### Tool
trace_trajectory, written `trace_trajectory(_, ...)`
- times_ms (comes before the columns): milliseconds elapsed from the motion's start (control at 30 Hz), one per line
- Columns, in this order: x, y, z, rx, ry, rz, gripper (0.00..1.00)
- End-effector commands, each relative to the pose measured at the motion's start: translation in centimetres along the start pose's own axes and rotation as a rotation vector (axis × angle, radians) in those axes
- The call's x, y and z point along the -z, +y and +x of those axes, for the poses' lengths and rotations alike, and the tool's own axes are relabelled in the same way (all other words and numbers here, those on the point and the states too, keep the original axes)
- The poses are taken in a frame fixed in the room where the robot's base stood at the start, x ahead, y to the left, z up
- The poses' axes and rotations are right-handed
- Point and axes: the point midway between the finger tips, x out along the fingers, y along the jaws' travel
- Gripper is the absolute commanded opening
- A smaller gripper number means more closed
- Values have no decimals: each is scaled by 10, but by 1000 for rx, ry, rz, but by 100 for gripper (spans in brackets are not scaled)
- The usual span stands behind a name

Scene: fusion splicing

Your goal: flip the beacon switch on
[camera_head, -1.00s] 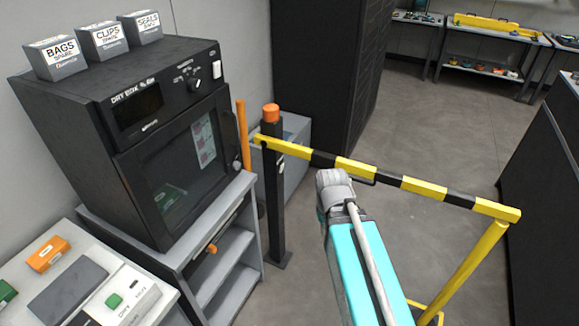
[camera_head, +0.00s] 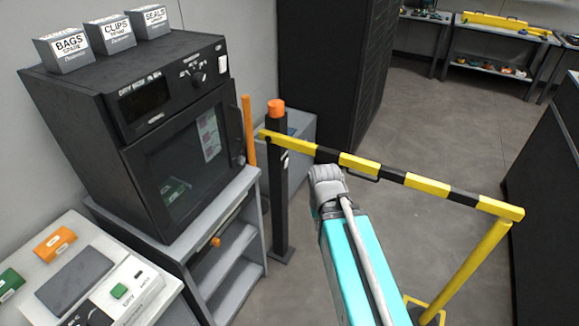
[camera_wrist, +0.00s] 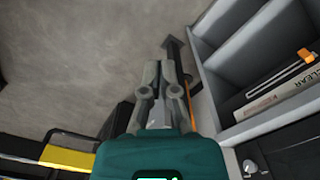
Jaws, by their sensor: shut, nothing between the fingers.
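I cannot make out a switch marked as the beacon's in either view. An orange cap (camera_head: 275,107) tops a dark upright post (camera_head: 279,190) at the left end of the barrier; I cannot tell whether it is the beacon. A small pale part (camera_head: 284,158) sits on that post, too small to read. My gripper (camera_wrist: 161,75) shows in the wrist view with its fingers shut and empty. It points toward the floor near the post's foot.
A yellow and black barrier bar (camera_head: 394,175) crosses in front of my arm. A dry box (camera_head: 190,160) stands on a grey shelf unit (camera_head: 238,262) at left. A white bench (camera_head: 105,232) carries a green button (camera_head: 119,291). Open floor (camera_head: 440,115) lies beyond the barrier.

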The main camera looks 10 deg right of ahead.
Motion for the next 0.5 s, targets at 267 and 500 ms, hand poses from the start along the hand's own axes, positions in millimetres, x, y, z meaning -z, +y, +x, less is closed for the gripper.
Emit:
trace_trajectory(267, 0, 0, 1, 2, 1, 0, 0)
trace_trajectory(500, 13, -12, 16, 60, 41, -5, 0)
